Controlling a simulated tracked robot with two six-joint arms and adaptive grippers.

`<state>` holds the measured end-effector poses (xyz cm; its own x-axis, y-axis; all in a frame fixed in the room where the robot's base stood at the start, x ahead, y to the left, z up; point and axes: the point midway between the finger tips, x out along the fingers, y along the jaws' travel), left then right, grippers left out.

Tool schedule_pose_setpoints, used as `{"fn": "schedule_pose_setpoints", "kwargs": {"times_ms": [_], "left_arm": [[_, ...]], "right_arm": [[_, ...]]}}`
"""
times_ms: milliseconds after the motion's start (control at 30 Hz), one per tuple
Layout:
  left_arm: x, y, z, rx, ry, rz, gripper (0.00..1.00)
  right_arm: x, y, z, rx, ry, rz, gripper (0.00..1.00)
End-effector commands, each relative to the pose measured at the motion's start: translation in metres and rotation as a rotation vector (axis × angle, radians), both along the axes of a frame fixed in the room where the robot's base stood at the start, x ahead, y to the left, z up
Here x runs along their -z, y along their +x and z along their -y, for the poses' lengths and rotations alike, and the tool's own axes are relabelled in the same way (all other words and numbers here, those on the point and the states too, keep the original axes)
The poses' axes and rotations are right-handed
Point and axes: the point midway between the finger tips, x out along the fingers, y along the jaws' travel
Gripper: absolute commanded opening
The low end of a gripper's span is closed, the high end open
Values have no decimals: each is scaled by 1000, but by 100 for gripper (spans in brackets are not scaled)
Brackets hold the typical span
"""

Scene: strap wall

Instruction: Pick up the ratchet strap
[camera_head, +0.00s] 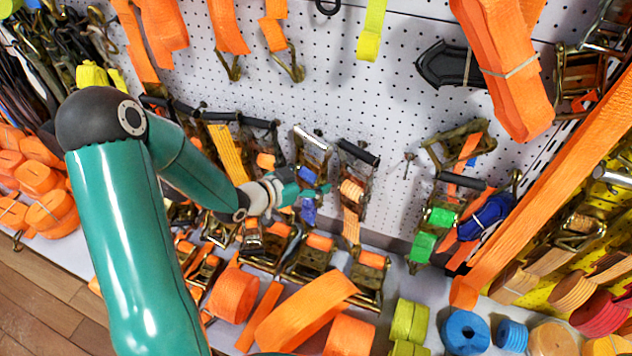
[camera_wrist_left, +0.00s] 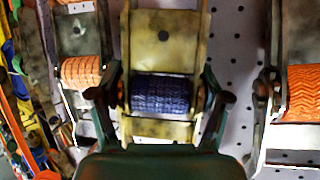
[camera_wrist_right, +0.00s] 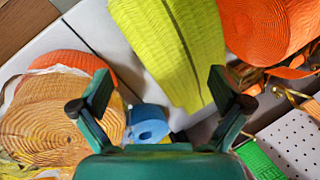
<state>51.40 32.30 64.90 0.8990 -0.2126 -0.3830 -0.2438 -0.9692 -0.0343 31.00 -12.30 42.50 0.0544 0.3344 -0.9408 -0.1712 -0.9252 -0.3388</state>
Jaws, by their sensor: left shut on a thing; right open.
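A ratchet strap with blue webbing hangs on the white pegboard in the head view (camera_head: 309,212), among similar ratchets. My left gripper (camera_head: 303,193) is at it, reaching in from the left and partly covering it. In the left wrist view the ratchet strap (camera_wrist_left: 164,90) has a brass-coloured metal frame and a dark blue wound roll. The fingers of my left gripper (camera_wrist_left: 160,105) are on both sides of the roll, shut on the ratchet. My right gripper (camera_wrist_right: 160,106) is open and empty in the right wrist view. It is not seen in the head view.
Ratchets with orange webbing hang on both sides, one close on the right (camera_wrist_left: 301,93). A shelf below holds orange rolls (camera_head: 234,294) and a blue roll (camera_head: 466,332). A yellow-green strap (camera_wrist_right: 165,45) lies beyond my right gripper. Bare pegboard (camera_head: 350,80) shows above.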

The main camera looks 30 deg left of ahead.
Motion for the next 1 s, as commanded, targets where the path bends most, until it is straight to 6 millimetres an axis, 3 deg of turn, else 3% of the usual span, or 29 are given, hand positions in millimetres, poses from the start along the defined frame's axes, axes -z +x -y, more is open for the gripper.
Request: {"fn": "schedule_pose_setpoints", "kwargs": {"times_ms": [300,567,700,800,1000], "left_arm": [[-32,1,-1,0,4,10,7],[-28,-34,-10,-5,2,5,7],[-28,-63,-17,-8,2,3,7],[-34,-74,-19,-3,-3,-4,7],[-36,-96,-25,0,-2,-4,7]], "right_arm": [[-10,0,0,0,0,0,100],[-9,0,0,0,0,0,100],[-10,0,0,0,0,0,100],[-40,0,0,0,0,0,100],[-80,0,0,0,0,0,100]]}}
